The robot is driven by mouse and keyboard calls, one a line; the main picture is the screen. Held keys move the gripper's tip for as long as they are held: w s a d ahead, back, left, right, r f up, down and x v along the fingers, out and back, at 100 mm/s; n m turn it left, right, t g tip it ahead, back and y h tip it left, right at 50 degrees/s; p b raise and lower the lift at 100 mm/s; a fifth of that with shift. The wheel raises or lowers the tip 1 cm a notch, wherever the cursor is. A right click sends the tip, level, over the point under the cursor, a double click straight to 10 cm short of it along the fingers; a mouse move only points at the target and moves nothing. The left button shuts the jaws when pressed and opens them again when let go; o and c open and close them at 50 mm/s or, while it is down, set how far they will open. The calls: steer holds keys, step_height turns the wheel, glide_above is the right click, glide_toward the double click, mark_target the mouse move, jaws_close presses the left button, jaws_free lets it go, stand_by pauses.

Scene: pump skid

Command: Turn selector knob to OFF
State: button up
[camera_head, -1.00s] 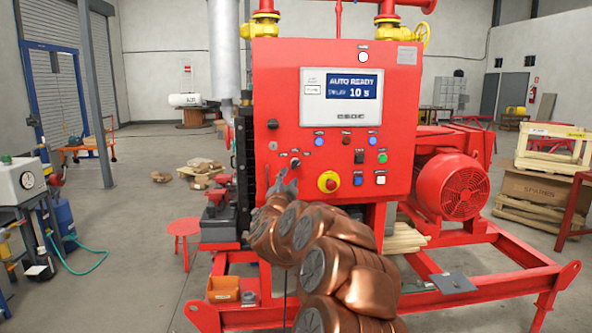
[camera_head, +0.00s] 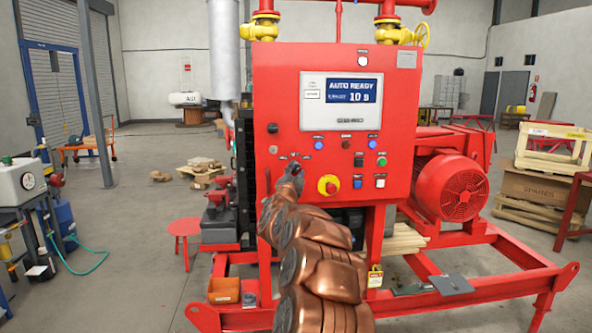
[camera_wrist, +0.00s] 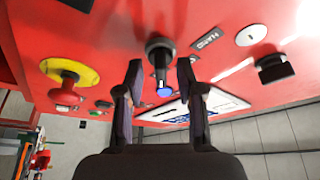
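The red control panel (camera_head: 335,100) faces me in the head view. The selector knob (camera_wrist: 159,48) shows in the wrist view as a dark round knob with a narrow grey grip, with a HAND label (camera_wrist: 207,40) beside it. My gripper (camera_wrist: 160,68) is open, with one dark finger on each side of the knob and visible gaps between. I cannot tell how deep the fingertips reach along it. In the head view my gripper (camera_head: 294,170) is at the panel's lower left and hides the knob. The knob's exact setting is unclear.
A red emergency stop on a yellow plate (camera_head: 328,185) sits just right of my gripper. Another black knob (camera_head: 272,128) is above left. The display (camera_head: 342,100) reads AUTO READY. Floor at left is fairly open.

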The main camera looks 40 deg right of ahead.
steer(key=shift+w+d, duration=0.15)
jaws_close()
steer(key=shift+f+b, duration=0.1)
steer(key=shift+b, duration=0.3)
steer(key=shift+s+d+n+t+y+b, duration=0.1)
steer(key=shift+n+t+y+b, duration=0.65)
steer(key=shift+n+b, duration=1.45)
steer(key=shift+s+n+t+y+b, duration=0.1)
steer(key=shift+n+t+y+b, duration=0.15)
steer(key=shift+n+t+b, duration=1.45)
steer(key=shift+d+n+t+y+b, duration=0.1)
steer(key=shift+n+t+y+b, duration=0.4)
steer(key=shift+n+b, duration=2.2)
steer(key=shift+a+r+n, duration=0.1)
steer(key=shift+r+n, duration=0.1)
steer(key=shift+n, duration=0.2)
